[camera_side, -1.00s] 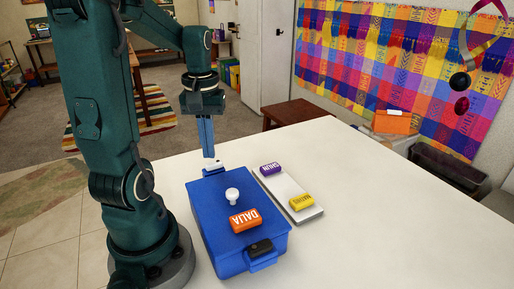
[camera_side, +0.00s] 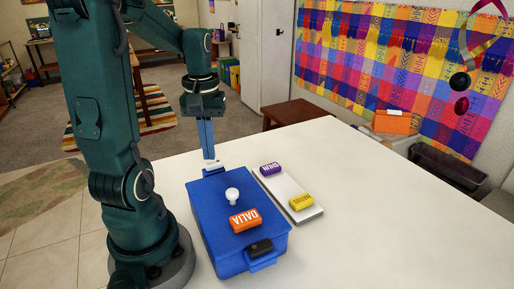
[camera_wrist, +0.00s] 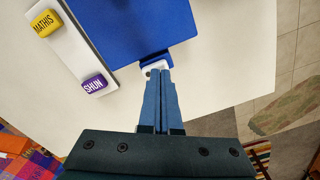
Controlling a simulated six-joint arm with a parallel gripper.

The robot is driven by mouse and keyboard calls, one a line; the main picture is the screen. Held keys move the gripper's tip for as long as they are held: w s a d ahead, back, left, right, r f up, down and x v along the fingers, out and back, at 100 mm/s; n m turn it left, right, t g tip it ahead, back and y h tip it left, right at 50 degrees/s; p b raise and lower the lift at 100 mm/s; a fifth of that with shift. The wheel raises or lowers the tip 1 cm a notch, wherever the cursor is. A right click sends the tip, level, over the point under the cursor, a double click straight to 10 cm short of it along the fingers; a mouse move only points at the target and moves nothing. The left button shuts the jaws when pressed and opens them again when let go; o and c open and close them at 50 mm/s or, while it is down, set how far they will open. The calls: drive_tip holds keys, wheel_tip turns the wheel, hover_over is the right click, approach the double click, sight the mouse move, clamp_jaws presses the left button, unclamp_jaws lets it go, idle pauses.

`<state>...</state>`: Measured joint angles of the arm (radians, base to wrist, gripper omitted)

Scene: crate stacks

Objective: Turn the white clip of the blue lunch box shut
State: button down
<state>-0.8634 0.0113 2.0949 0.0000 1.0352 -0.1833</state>
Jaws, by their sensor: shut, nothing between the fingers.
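The blue lunch box (camera_side: 215,207) stands on the white table with its lid on; it also shows in the wrist view (camera_wrist: 150,25). The white clip (camera_side: 211,164) is at the box's far end; in the wrist view the clip (camera_wrist: 155,66) is partly hidden by my fingertips. My gripper (camera_side: 208,157) points down with its blue fingers shut and empty. Its fingertips (camera_wrist: 158,72) are at the clip, seemingly touching it. A black clip (camera_side: 261,247) is at the near end.
A pale tray (camera_side: 284,188) right of the box holds a purple block (camera_side: 270,169) and a yellow block (camera_side: 301,202). The table (camera_side: 380,230) is clear to the right. The table's edge runs close behind the box's far end.

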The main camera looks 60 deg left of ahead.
drive_tip(key=shift+f, duration=0.6)
drive_tip(key=shift+r, duration=0.25)
drive_tip(key=shift+a, duration=0.15)
drive_tip(key=shift+s+a, duration=0.2)
drive_tip(key=shift+a, duration=1.25)
drive_tip(key=shift+f, duration=0.6)
